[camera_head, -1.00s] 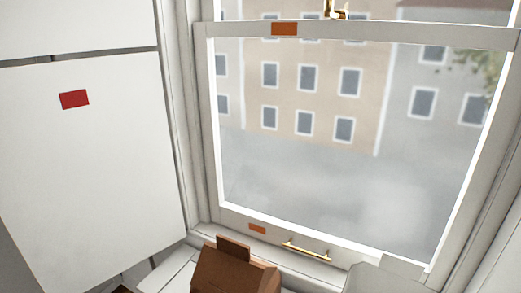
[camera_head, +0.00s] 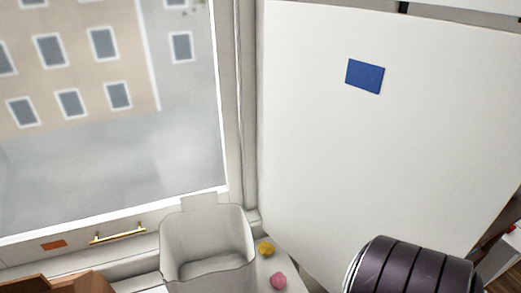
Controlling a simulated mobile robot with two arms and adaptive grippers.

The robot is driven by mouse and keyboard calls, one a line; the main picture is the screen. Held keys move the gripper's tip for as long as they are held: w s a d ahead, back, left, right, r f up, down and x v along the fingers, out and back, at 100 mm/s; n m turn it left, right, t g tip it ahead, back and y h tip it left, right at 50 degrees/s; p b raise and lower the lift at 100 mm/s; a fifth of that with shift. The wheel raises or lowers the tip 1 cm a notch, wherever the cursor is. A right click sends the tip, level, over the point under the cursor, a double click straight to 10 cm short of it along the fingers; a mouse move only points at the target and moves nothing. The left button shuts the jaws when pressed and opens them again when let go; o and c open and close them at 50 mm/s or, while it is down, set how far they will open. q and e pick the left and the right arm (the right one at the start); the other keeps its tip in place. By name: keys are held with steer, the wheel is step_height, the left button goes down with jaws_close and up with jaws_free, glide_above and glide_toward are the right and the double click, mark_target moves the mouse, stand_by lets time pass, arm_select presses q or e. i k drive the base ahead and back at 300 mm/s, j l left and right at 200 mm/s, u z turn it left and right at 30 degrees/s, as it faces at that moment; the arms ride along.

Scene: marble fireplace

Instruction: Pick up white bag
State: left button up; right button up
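A white, open-topped bag (camera_head: 207,243) stands upright on the sill below the window, at the lower middle of the head view. Its inside looks empty as far as I can see, and its lower part is cut off by the frame. A dark ribbed cylindrical part, likely of my own arm, fills the lower right corner. Neither gripper shows in the view.
A yellow ball-like item (camera_head: 266,249) and a pink one (camera_head: 278,281) lie right of the bag. A brown box-like object (camera_head: 60,284) is at the lower left. A white panel with a blue patch (camera_head: 365,76) borders the right. A brass window handle (camera_head: 117,233) is behind.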

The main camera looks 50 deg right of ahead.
mark_target(208, 246)
steer(key=z, duration=1)
steer(key=k+j+z, duration=0.1)
